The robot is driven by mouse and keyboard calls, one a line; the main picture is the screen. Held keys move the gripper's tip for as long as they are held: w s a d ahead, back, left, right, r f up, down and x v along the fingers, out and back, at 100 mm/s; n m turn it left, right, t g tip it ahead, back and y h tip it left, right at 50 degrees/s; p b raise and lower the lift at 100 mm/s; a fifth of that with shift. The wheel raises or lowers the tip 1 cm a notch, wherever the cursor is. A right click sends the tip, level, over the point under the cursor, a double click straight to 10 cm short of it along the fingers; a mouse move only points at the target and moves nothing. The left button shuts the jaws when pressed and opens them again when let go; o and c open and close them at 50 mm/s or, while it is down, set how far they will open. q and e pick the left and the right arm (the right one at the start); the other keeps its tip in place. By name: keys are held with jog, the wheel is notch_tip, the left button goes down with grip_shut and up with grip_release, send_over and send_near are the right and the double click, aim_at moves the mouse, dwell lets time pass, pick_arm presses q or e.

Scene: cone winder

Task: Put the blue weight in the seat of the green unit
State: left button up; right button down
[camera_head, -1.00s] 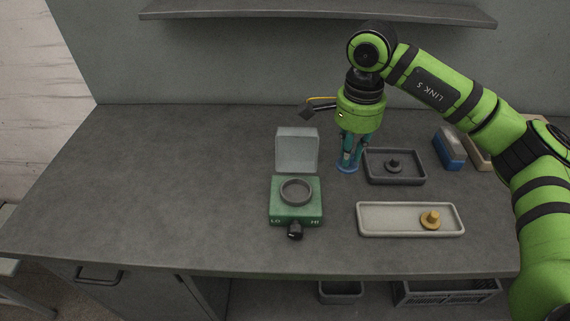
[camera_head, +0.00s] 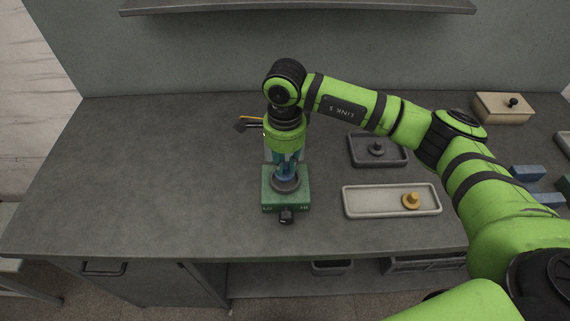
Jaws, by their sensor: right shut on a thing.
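The green unit (camera_head: 304,202) stands on the bench with a dark round seat ring (camera_head: 287,187) on top, "LO" and "HI" lettering and a black knob (camera_head: 286,216) at its front. Its raised grey lid is mostly hidden behind my gripper. My right gripper (camera_head: 287,174) points down directly over the seat, shut on the blue weight (camera_head: 287,178). The weight is largely covered by the fingers; I cannot tell whether it touches the seat. My left gripper is not in view.
To the right are a dark tray (camera_head: 357,160) with a dark knobbed weight (camera_head: 377,148) and a pale tray (camera_head: 365,211) with a brass weight (camera_head: 411,202). A beige box (camera_head: 503,107) and blue blocks (camera_head: 527,173) lie farther right. The left of the bench is clear.

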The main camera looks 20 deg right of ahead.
aim_at(285, 165)
notch_tip(285, 165, down, 2)
jog(key=shift+d+f+p, duration=0.1)
jog(key=shift+f+p, duration=0.05)
jog(key=shift+p, duration=0.35)
jog(key=shift+f, duration=0.55)
jog(key=c, duration=1.2)
grip_release()
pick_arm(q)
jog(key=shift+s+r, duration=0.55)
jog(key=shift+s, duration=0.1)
pick_arm(e)
jog(key=shift+o, duration=0.2)
